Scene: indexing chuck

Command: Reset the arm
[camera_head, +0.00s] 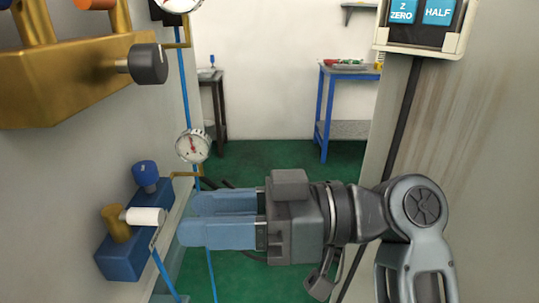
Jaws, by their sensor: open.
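My arm reaches in from the lower right, and my gripper (190,220) points left in the middle of the view. Its two light-blue fingers are apart with a gap between them, and nothing shows held there. The block also carries a blue knob (145,174) and a brass fitting (116,222).
A round gauge (192,146) hangs just above my fingers, with blue tubes nearby. A brass block (75,80) with a dark knob (148,63) is upper left. A button box (425,25) is upper right on a grey panel (480,130). A blue table (345,72) stands behind.

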